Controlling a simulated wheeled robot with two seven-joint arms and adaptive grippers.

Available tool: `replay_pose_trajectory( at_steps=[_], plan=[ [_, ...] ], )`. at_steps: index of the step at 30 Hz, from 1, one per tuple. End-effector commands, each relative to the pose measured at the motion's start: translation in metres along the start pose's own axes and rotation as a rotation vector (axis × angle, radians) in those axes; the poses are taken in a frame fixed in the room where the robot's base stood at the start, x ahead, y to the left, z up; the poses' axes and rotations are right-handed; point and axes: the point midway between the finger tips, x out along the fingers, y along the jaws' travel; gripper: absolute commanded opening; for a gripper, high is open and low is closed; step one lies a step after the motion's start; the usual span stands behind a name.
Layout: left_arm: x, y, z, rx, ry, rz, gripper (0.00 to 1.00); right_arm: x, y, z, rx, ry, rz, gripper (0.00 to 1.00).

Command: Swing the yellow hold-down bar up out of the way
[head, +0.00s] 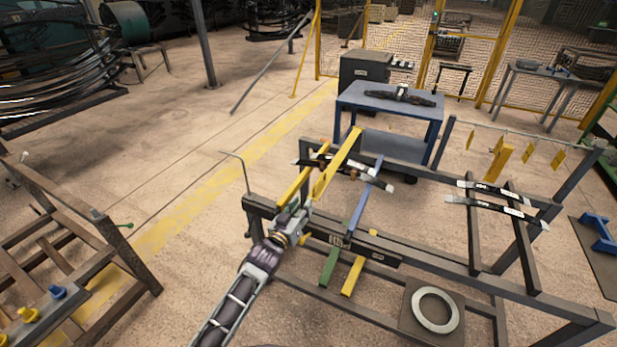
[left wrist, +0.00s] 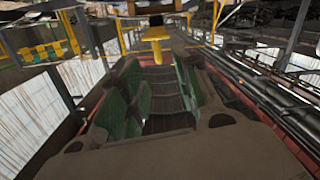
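Two long yellow bars slant over the near left part of the dark rack (head: 420,258). The wider yellow bar (head: 341,160) is on the right and a thinner yellow bar (head: 303,176) is on the left; I cannot tell for sure which is the hold-down bar. Both pass over a dark leaf spring (head: 372,174). My left gripper (head: 297,214) is at their lower, near ends. In the left wrist view its green-padded fingers (left wrist: 158,95) stand apart, with a yellow T-shaped piece (left wrist: 155,45) ahead of them. Contact is unclear. My right gripper is not in view.
A blue bar (head: 361,208) slants across the rack beside the yellow ones. Two leaf springs (head: 490,190) lie at the rack's right. A blue table (head: 375,99) stands behind.

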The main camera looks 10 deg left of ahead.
Motion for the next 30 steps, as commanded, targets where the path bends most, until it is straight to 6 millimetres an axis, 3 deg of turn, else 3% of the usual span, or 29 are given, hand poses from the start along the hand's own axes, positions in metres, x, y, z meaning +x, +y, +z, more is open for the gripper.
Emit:
replay_pose_trajectory(
  at_steps=[5, 20, 30],
  plan=[
    [0.005, 0.010, -0.020, -0.008, 0.055, 0.030, 0.32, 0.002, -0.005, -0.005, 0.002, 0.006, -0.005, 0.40],
    [0.008, 0.009, -0.020, -0.008, 0.054, 0.029, 0.32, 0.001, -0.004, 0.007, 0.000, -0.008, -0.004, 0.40],
    [0.030, 0.010, -0.022, -0.007, 0.055, 0.029, 0.32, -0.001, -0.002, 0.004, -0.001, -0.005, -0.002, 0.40]
  ],
)
